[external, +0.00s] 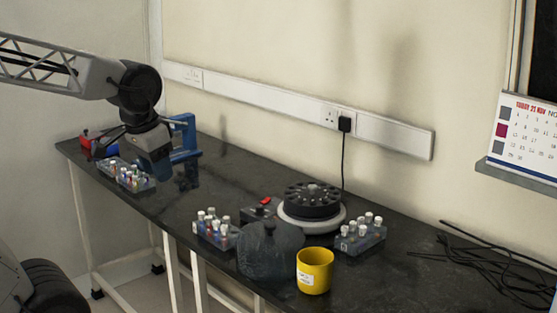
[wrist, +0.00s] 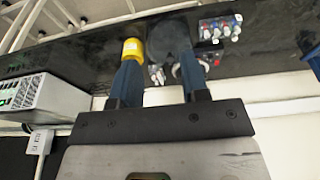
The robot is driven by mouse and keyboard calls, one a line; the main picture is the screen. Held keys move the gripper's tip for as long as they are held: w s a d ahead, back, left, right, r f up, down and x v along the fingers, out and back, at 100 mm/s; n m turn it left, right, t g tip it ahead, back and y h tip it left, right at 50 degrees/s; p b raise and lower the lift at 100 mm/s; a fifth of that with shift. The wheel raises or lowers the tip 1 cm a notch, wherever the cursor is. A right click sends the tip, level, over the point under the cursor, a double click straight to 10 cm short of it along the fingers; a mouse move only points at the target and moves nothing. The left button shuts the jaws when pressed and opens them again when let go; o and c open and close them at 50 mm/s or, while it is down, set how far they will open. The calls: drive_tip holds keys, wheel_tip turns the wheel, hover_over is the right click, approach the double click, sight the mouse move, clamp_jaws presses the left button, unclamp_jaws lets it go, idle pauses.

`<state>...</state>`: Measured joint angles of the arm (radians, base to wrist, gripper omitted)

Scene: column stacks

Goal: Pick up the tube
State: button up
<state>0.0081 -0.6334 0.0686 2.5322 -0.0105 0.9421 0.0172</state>
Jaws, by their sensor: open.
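Capped tubes stand in several racks on the dark bench; the frames do not single out one tube. In the external view there is a left rack (external: 135,178), a middle rack (external: 213,230) and a right rack (external: 361,235). My gripper (external: 191,140) is open above the bench's left part, close to the left rack, with its blue fingers apart. In the wrist view, my gripper (wrist: 160,62) has nothing held between its fingers. A rack of tubes (wrist: 220,28) shows beyond the right finger, and smaller tubes (wrist: 157,74) show between the fingers, partly hidden.
A black centrifuge (external: 312,200) on a white base, a dark rounded vessel (external: 270,252) and a yellow cup (external: 314,271) crowd the middle racks. Loose black cables (external: 475,265) lie at the right. A red item (external: 86,140) is at the far left. The wall is close behind.

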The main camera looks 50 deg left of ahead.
drive_tip(key=shift+c, duration=1.1)
drive_tip(key=m+g, duration=0.3)
drive_tip(key=m, duration=1.2)
hover_over(217, 222)
wheel_tip(217, 222, down, 20)
drive_tip(key=shift+s+d+r, duration=0.1)
drive_tip(key=shift+s, duration=0.05)
drive_tip(key=shift+w+a+f+m, duration=0.2)
drive_tip(key=shift+a+f+m, duration=0.05)
drive_tip(key=shift+f+m, duration=0.1)
